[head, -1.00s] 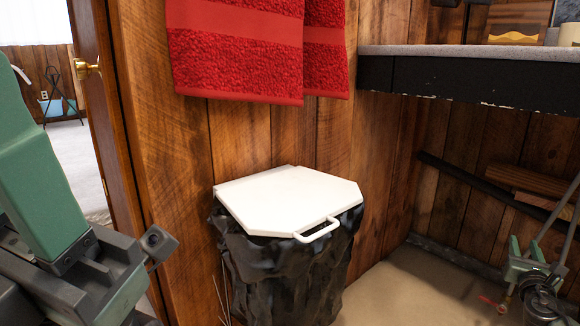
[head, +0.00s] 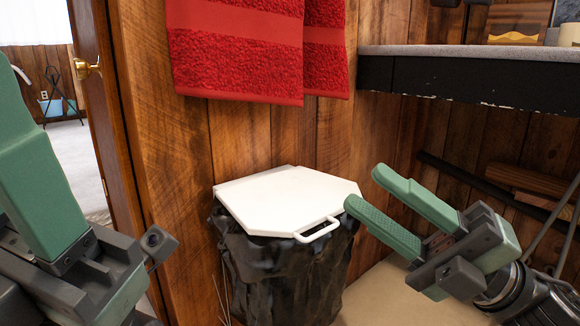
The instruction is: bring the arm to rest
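My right gripper (head: 364,188) comes in from the lower right, its two green fingers pointing up and left. The fingers are apart with nothing between them. The fingertips show just right of the white bin lid in the picture; I cannot tell how far apart in depth they are. My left arm's gripper (head: 35,180) is close at the left edge. Only part of it shows, a green piece and dark grey blocks, and its fingertips are not in view, so I cannot tell its opening.
A bin with a dark wrinkled liner (head: 275,270) stands against the wood wall, under its white handled lid (head: 285,195). Red towels (head: 240,50) hang above. A black-edged shelf (head: 470,80) juts out at upper right. A door (head: 105,120) opens onto another room at left.

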